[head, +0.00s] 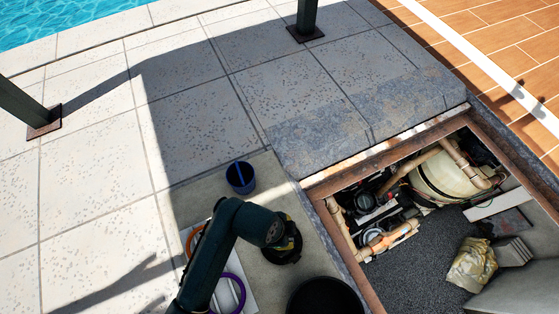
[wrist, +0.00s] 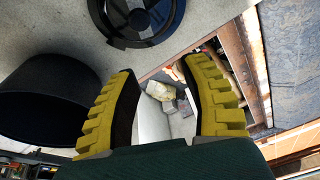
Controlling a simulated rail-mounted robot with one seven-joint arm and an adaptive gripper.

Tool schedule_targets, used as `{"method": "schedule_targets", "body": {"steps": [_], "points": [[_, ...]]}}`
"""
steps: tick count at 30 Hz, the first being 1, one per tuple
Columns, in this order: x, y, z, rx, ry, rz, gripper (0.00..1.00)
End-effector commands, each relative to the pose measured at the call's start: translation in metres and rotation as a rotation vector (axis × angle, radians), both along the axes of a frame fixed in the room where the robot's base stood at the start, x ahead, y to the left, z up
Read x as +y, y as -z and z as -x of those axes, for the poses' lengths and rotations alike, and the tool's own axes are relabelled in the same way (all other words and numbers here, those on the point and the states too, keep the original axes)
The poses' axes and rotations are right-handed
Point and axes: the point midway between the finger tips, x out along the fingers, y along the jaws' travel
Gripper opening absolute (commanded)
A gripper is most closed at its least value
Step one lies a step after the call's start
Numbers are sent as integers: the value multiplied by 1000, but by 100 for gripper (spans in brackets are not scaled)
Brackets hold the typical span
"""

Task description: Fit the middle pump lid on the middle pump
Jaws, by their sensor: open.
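A round, glossy black lid (wrist: 150,24) lies on the pale slab at the top of the wrist view, cut off by the frame edge. It appears to be the pump lid, but I cannot tell which one. My gripper (wrist: 157,70) is open and empty, its yellow ribbed fingers spread apart, with the lid beyond the fingertips. In the head view my gripper (head: 289,240) hangs over the slab beside the pit, over a dark round shape. Black pump parts (head: 372,203) sit in the pit among beige pipes; I cannot tell which pump is the middle one.
The open pit has a rusty frame (head: 345,254) and holds a cream tank (head: 440,177) and a crumpled bag (head: 472,264). A black bucket (head: 326,298), a blue cup (head: 240,178) and a purple ring (head: 238,284) stand or lie on the slab. The paving beyond is clear.

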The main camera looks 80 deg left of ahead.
Motion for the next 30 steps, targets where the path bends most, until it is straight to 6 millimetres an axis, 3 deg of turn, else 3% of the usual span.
{"method": "schedule_targets", "body": {"steps": [1, 4, 20, 30], "points": [[-5, 6, 12, 25, 3, 32, 47], [-10, 15, 21, 45, 15, 61, 47], [-10, 82, 21, 45, 16, 60, 47], [-10, 103, 21, 44, 16, 59, 47]]}}
